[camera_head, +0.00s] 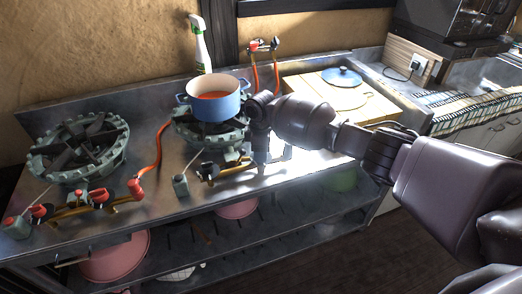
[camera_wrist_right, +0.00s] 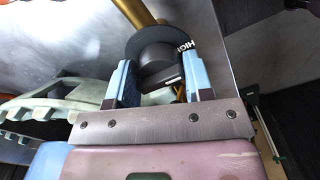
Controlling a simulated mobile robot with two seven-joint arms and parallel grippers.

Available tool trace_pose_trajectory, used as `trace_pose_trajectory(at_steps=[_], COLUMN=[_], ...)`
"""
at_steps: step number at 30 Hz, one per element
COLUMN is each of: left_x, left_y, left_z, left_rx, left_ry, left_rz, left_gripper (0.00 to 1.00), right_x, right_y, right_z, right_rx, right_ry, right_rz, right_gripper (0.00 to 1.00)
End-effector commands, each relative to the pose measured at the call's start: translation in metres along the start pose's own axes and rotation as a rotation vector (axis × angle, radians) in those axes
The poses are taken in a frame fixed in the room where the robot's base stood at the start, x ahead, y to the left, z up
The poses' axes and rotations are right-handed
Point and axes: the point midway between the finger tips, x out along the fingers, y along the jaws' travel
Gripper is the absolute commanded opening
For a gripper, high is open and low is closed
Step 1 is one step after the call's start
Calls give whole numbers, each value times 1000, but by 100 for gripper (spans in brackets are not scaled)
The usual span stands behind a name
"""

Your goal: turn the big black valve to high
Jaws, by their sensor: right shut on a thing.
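The big black valve (camera_wrist_right: 155,42) is a round black knob on a brass pipe (camera_wrist_right: 133,12), with white "HIGH" lettering at its right rim. My right gripper (camera_wrist_right: 160,78) has its two blue fingers on either side of the knob's grip, shut on it. In the head view my right gripper (camera_head: 262,160) points down at the front of the right burner (camera_head: 212,130), and the valve is hard to make out there. The valve's exact setting cannot be read. My left gripper is not in view.
A blue pot (camera_head: 214,103) with red contents sits on the right burner, close to my right wrist. A spray bottle (camera_head: 200,45) stands behind it. The left burner (camera_head: 78,148) has red-handled valves in front. A blue lid (camera_head: 342,76) lies on a wooden board at right.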

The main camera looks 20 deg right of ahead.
Motion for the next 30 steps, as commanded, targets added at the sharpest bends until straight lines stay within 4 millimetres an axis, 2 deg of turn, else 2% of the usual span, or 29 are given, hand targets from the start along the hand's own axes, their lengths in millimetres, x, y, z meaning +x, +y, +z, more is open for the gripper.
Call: trace_pose_trajectory(at_steps=[16, 17, 18, 26, 30], left_x=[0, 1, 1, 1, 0], left_y=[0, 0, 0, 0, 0], left_z=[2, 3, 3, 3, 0], left_rx=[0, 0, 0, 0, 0], left_ry=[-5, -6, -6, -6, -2], left_rz=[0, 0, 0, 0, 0], left_gripper=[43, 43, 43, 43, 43], right_x=[1, 1, 1, 0, -8], right_y=[-1, -1, -1, 0, 0], right_z=[0, 0, 0, 0, 0], right_rx=[-29, -29, -29, -27, -27], right_ry=[0, -1, 0, 0, 2], right_rz=[-1, -2, -1, -1, 2], right_gripper=[24, 49, 54, 54, 54])
